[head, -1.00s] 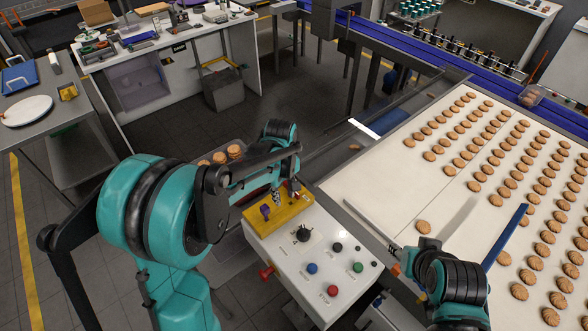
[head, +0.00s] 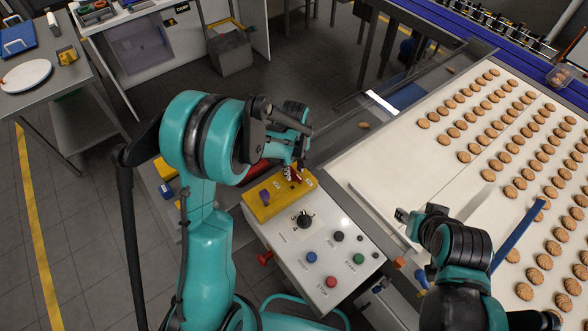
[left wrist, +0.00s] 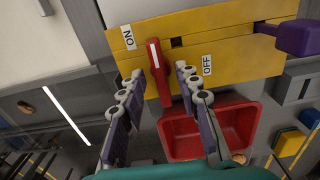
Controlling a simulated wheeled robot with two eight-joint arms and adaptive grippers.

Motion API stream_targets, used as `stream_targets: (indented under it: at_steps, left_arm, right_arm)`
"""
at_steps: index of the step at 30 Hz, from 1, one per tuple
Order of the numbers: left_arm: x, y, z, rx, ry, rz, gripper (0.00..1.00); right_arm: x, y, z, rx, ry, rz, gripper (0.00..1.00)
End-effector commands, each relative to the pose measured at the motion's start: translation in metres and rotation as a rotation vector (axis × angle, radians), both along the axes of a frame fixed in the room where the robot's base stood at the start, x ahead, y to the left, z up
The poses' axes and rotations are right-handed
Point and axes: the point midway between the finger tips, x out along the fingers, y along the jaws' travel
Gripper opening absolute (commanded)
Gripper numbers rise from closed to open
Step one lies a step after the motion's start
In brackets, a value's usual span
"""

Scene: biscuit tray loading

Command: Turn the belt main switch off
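The belt main switch is a red lever (left wrist: 158,75) with a white stripe on a yellow panel (left wrist: 225,52). The lever leans toward the ON label (left wrist: 128,37); the OFF label (left wrist: 207,65) is to its right. My left gripper (left wrist: 161,74) is open, with one finger on each side of the lever; a gap shows on the right, and contact on the left cannot be told. In the head view the yellow panel (head: 258,208) sits atop the control box, and my left gripper (head: 292,173) partly hides it. My right gripper (head: 407,217) is over the belt edge, its fingers unclear.
The white control box (head: 312,248) carries several buttons and a black rotary knob (head: 304,220). A red bin (left wrist: 238,122) shows below the panel. Biscuits cover the white belt (head: 400,165) at right; a blue bar (head: 517,238) is near my right arm.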

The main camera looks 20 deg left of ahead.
Motion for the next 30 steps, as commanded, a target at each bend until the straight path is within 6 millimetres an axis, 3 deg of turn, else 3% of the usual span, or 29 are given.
stream_targets:
  at_steps: [7,11,22,30]
  left_arm:
    - [0.000,0.000,-0.001,0.000,0.000,0.000,0.33]
    - [0.000,0.000,-0.001,0.000,0.000,0.000,0.00]
    - [0.000,0.000,-0.001,0.000,0.000,-0.018,0.00]
    - [0.000,0.000,-0.002,0.000,0.000,-0.146,0.00]
  right_arm:
    - [0.000,0.000,0.000,0.000,0.000,0.000,0.40]
    - [0.000,0.000,0.000,0.000,0.000,0.000,0.40]
    - [0.000,0.000,-0.002,0.000,0.000,0.000,0.40]
    - [0.000,0.000,-0.012,0.000,0.000,0.000,0.40]
